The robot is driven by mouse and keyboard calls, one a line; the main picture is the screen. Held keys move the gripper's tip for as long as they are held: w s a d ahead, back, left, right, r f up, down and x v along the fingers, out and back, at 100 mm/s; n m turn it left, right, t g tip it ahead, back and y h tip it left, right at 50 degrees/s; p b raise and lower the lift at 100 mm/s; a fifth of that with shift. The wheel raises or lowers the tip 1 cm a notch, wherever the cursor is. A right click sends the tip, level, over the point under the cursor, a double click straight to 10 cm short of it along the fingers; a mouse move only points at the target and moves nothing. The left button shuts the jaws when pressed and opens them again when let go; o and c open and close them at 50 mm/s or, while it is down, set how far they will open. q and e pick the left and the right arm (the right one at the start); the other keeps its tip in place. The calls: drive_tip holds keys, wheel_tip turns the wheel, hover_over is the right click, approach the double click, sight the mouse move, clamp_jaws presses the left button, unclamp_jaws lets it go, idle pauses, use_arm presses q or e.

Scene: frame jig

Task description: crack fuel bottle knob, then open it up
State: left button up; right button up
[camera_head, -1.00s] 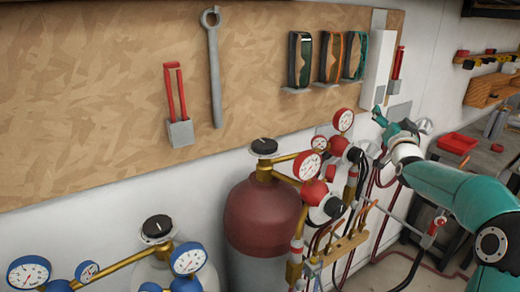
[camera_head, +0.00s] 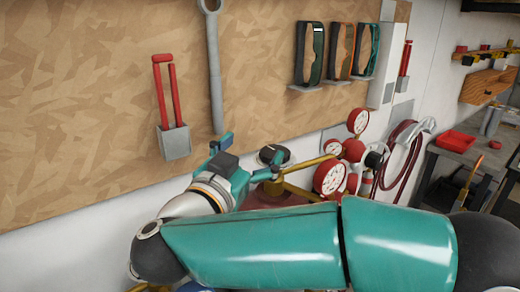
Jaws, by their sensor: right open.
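The fuel bottle is the red one; its shoulder (camera_head: 285,192) shows only as a strip above my right arm, and its body is hidden. Its black round knob (camera_head: 273,154) sits on top of the valve and is in plain view. My right gripper (camera_head: 247,158) is open, just left of the knob, with one teal finger raised toward the board and the other close to the knob. Whether that finger touches the knob I cannot tell. The jaws hold nothing that I can see. My left gripper is out of view.
Red-rimmed gauges (camera_head: 330,177) and a brass regulator stand right of the knob. A workbench with a red tray (camera_head: 455,141) is at the right. My right arm covers the lower middle.

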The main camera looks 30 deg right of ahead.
sight(280, 147)
wheel_tip(280, 147, down, 4)
drive_tip(key=s+a+n+g, duration=0.1)
drive_tip(key=s+a+g, duration=0.1)
drive_tip(key=s+a, duration=0.1)
drive_tip(key=shift+n+t, duration=0.3)
drive_tip(key=p+x, duration=0.2)
drive_tip(key=x, duration=0.9)
drive_tip(key=shift+w+d+f, duration=0.15)
drive_tip(key=shift+w+d, duration=0.1)
drive_tip(key=shift+d, duration=0.1)
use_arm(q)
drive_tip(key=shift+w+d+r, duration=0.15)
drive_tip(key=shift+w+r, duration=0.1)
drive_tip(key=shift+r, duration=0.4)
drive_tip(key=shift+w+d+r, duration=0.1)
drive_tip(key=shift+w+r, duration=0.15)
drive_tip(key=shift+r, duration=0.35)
use_arm(e)
drive_tip(key=c, duration=1.2)
drive_tip(key=shift+o, duration=0.2)
